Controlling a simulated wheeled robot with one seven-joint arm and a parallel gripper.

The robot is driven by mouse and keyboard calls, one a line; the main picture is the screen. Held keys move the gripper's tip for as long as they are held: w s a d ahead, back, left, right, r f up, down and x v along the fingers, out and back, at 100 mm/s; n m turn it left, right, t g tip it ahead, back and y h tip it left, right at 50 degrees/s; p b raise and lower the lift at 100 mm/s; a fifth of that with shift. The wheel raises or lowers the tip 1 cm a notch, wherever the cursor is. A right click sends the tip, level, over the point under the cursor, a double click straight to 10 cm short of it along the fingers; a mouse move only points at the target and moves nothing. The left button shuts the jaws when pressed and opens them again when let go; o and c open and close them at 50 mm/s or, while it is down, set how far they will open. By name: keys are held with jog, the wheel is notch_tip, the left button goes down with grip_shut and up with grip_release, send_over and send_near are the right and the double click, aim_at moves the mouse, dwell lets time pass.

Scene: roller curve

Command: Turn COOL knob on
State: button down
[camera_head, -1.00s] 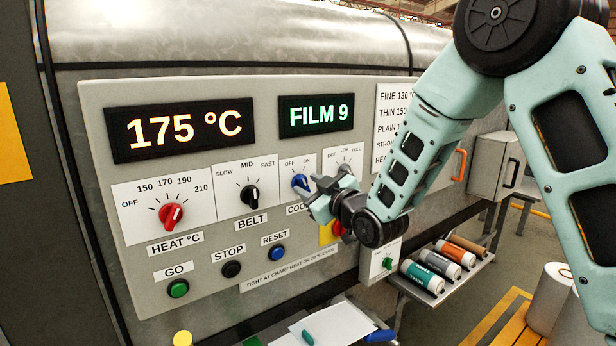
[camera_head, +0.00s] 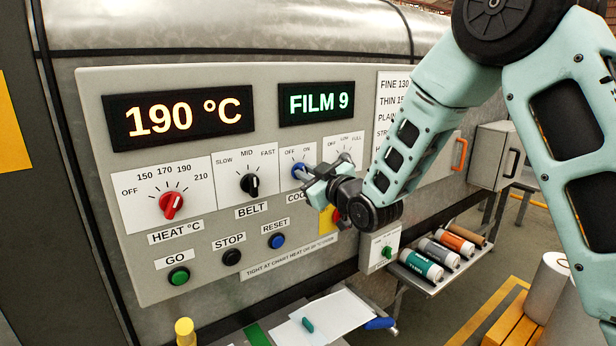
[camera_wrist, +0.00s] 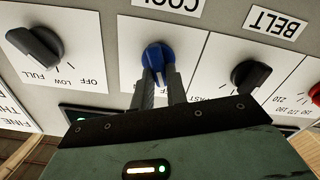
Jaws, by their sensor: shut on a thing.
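The blue COOL knob (camera_head: 298,171) sits on a white plate marked OFF and ON, right of the BELT knob. My gripper (camera_head: 308,176) is at the knob from the right in the head view. In the wrist view, which is upside down, its two dark fingers (camera_wrist: 160,82) are shut on the blue knob (camera_wrist: 157,54). The fingers and gripper body hide part of the plate, and I cannot tell which mark the knob points to. The COOL label is partly covered by my gripper in the head view.
The red HEAT knob (camera_head: 171,205) and black BELT knob (camera_head: 250,184) are to the left. Another black knob (camera_wrist: 35,46) with OFF, LOW and FULL is beside COOL. The heat display (camera_head: 180,118) reads 190 °C; the other (camera_head: 316,101) reads FILM 9. Rolls (camera_head: 421,264) lie on a shelf.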

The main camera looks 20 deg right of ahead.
jog(key=m+b, duration=0.9)
jog(key=shift+w+d, duration=0.1)
jog(key=shift+d, duration=0.2)
jog(key=shift+m, duration=0.3)
jog(key=c, duration=1.4)
grip_release()
jog(key=shift+b, duration=0.3)
jog(key=b+v, duration=0.4)
jog(key=v, duration=1.3)
jog(key=shift+s, duration=0.2)
jog(key=shift+d, duration=0.1)
